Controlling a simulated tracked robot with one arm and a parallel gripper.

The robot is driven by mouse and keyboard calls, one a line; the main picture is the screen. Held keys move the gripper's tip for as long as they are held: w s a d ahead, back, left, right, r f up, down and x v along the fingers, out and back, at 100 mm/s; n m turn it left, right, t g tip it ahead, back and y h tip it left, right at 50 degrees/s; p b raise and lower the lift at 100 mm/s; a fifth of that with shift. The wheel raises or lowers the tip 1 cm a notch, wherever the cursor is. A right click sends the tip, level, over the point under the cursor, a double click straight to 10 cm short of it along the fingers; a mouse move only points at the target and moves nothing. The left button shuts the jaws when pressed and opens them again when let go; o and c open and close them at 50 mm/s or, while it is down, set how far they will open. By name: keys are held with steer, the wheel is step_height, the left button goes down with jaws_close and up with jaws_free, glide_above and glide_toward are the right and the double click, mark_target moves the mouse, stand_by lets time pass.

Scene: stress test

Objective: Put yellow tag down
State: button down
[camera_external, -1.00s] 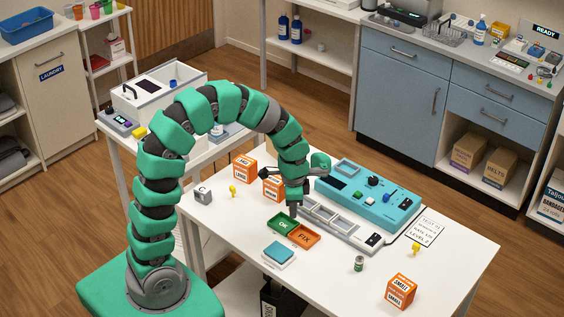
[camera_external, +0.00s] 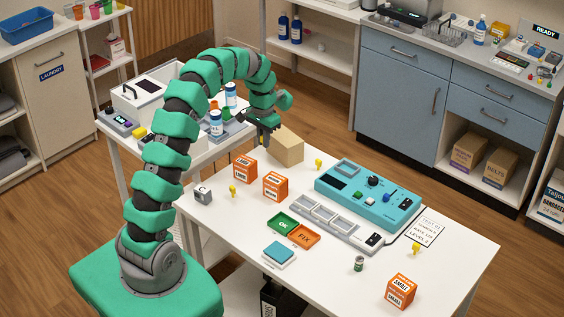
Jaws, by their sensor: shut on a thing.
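My gripper (camera_external: 264,142) is over the far left part of the white table, just left of a plain cardboard box. It is shut on a yellow tag (camera_external: 262,139), of which only a small bit shows between the fingers. Other yellow tags stand on the table: one (camera_external: 233,190) beside the grey block marked C, one (camera_external: 319,163) behind the teal device, and one (camera_external: 416,248) by the printed sheet.
The cardboard box (camera_external: 286,149) is close beside my gripper. Orange boxes (camera_external: 245,170) (camera_external: 275,186) stand nearer. The teal device (camera_external: 368,194), green OK tray (camera_external: 283,223) and orange FIX tray (camera_external: 304,238) lie to the right.

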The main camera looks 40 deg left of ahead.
steer(key=p, duration=0.2)
glide_above(285, 136)
steer(key=shift+f, duration=0.7)
steer(key=shift+f+p, duration=0.4)
steer(key=shift+f, duration=1.35)
steer(key=c, duration=1.8)
jaws_free()
steer(key=shift+f, duration=0.1)
steer(key=o, duration=0.3)
steer(key=shift+r+p, duration=1.2)
steer(key=shift+r, duration=4.9)
